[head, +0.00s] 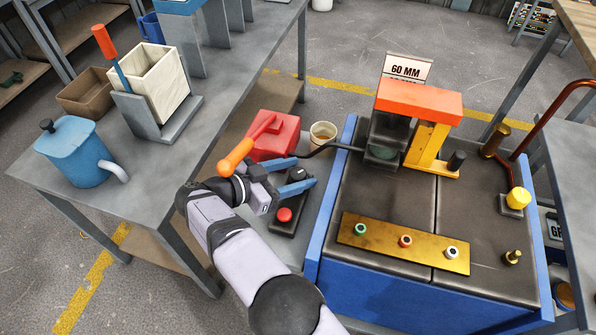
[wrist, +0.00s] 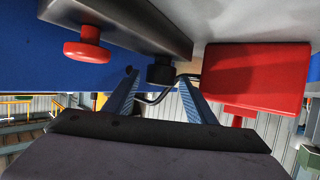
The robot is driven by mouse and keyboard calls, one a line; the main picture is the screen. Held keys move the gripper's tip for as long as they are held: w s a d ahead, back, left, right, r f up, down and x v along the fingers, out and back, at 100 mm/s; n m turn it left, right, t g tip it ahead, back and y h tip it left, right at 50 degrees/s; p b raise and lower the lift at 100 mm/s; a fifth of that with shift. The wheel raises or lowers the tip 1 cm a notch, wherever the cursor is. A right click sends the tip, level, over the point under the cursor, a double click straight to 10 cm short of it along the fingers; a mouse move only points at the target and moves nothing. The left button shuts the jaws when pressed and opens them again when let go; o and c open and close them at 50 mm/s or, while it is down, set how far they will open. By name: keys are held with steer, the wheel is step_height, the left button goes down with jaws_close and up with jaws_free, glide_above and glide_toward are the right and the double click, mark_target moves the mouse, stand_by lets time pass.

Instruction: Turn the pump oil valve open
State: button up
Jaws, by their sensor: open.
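My gripper (head: 304,172) is open and empty, with its two blue fingers spread over a dark control box (head: 284,232). The box carries a red mushroom button (head: 284,214) and a black knob (head: 297,174). In the wrist view, the black knob (wrist: 160,73) appears between the fingertips of my gripper (wrist: 158,82); I cannot tell whether they touch it. The red button (wrist: 88,46) is to the left there. No label marks a pump oil valve. A yellow knob (head: 517,198) and a small brass fitting (head: 512,257) stand on the right of the blue-framed bench.
A cup (head: 322,134) is behind. The blue bench (head: 390,299) is at right, a grey table (head: 235,75) at left.

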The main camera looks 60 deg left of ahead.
steer(key=shift+v, duration=3.3)
